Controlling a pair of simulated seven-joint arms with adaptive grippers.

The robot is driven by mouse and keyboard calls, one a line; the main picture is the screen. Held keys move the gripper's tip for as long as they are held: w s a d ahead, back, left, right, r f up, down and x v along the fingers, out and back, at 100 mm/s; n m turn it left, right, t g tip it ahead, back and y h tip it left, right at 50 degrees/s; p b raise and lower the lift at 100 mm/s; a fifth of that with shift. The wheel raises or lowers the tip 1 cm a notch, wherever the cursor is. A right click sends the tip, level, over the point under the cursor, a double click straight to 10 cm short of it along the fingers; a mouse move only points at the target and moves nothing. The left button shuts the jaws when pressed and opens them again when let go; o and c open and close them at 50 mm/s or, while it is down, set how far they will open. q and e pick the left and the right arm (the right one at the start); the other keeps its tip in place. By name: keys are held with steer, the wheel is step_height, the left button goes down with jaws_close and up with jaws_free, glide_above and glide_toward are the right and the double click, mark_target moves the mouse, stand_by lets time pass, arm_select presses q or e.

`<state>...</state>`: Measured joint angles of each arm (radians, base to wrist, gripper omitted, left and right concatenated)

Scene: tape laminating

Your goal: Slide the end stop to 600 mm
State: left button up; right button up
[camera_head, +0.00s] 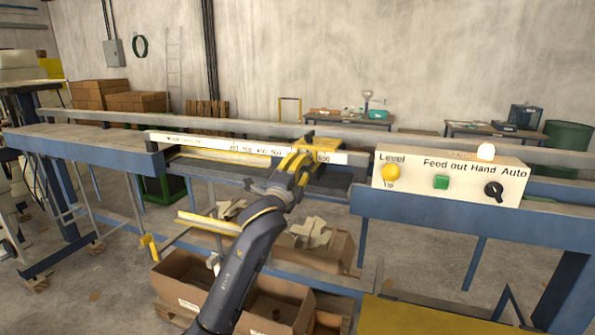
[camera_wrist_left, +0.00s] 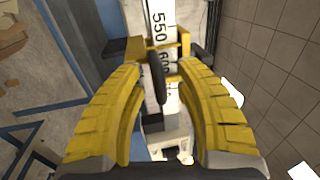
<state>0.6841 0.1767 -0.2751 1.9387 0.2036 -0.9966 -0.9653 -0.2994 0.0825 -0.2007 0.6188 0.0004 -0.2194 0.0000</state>
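The yellow end stop (camera_wrist_left: 183,45) sits across the white millimetre scale (camera_wrist_left: 158,12) in the left wrist view. Its bracket crosses the scale between the 550 and 600 marks, and a dark rounded part hangs over the 600 figures, partly hiding them. In the head view the end stop (camera_head: 318,144) shows just behind my gripper on the rail. My left gripper (camera_wrist_left: 162,70) has its yellow fingers apart, one on each side of the dark part; contact cannot be told. It also shows at the scale in the head view (camera_head: 298,163). My right gripper is not in view.
A control panel (camera_head: 450,178) with a yellow button, green button and black knob stands right of the scale. Open cardboard boxes (camera_head: 190,280) with scraps lie below the bench. A blue-framed bench section (camera_head: 85,145) extends left.

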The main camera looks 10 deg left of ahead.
arm_select(q)
steer(key=s+a+f, duration=0.1)
steer(key=s+f, duration=0.1)
steer(key=s, duration=0.9)
steer(key=shift+s+a, duration=0.15)
steer(key=shift+s, duration=0.25)
